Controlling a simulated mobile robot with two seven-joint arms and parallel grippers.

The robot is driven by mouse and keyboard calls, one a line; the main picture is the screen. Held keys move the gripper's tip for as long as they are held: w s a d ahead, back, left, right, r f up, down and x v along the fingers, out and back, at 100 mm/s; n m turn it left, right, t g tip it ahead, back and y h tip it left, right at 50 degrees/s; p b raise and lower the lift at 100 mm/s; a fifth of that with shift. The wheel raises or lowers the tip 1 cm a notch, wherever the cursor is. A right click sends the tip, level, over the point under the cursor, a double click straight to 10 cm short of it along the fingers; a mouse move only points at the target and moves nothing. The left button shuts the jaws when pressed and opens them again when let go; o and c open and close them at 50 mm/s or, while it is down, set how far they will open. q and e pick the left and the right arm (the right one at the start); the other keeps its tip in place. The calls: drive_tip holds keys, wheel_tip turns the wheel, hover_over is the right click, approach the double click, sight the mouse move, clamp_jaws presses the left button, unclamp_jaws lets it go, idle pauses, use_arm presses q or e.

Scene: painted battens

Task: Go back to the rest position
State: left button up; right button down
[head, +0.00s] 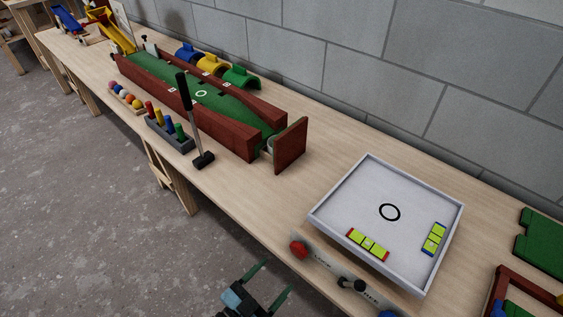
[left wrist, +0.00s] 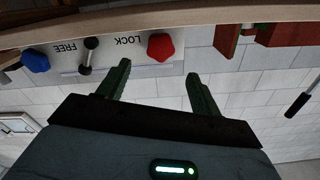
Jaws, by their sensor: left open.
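My left gripper (head: 279,275) is at the bottom of the head view, in front of the bench's front edge. Its two dark green fingers are apart with nothing between them. The fingers also show in the left wrist view (left wrist: 158,70), again empty, and are clear of the front panel. The panel (head: 322,264) carries a red knob (head: 298,248), a small lever (head: 345,283) and a blue knob (left wrist: 35,60). The words LOCK and FREE appear upside down in the left wrist view. My right gripper is not in view.
A white tray (head: 333,194) with a black ring holds two yellow-green battens (head: 368,244) (head: 434,239). A red-walled green mini-golf lane (head: 215,98), a putter (head: 203,160) and a peg block (head: 168,133) stand farther left. Green and red frames are at right. Floor in front is clear.

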use_arm(q)
drive_tip(key=s+a+n+g+y+p, duration=0.2)
drive_tip(key=s+a+n+y+p, duration=0.1)
drive_tip(key=s+a, duration=0.2)
drive_tip(key=s+a+r+n+g+y+p, duration=0.1)
drive_tip(key=s+a+n+g+y+p, duration=0.1)
drive_tip(key=s, duration=0.8)
drive_tip(key=s+a+r+n+g+y+p, duration=0.1)
drive_tip(key=s+a+n+y+p, duration=0.2)
drive_tip(key=s+a+p, duration=0.3)
drive_tip(key=shift+s+a+r+n+g+y, duration=0.15)
drive_tip(key=shift+s+a+n+g+y, duration=0.2)
drive_tip(key=shift+s+a, duration=0.6)
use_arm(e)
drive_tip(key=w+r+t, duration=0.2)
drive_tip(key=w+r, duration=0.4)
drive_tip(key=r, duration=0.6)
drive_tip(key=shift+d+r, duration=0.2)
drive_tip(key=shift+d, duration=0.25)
use_arm(q)
drive_tip(key=shift+w, duration=0.1)
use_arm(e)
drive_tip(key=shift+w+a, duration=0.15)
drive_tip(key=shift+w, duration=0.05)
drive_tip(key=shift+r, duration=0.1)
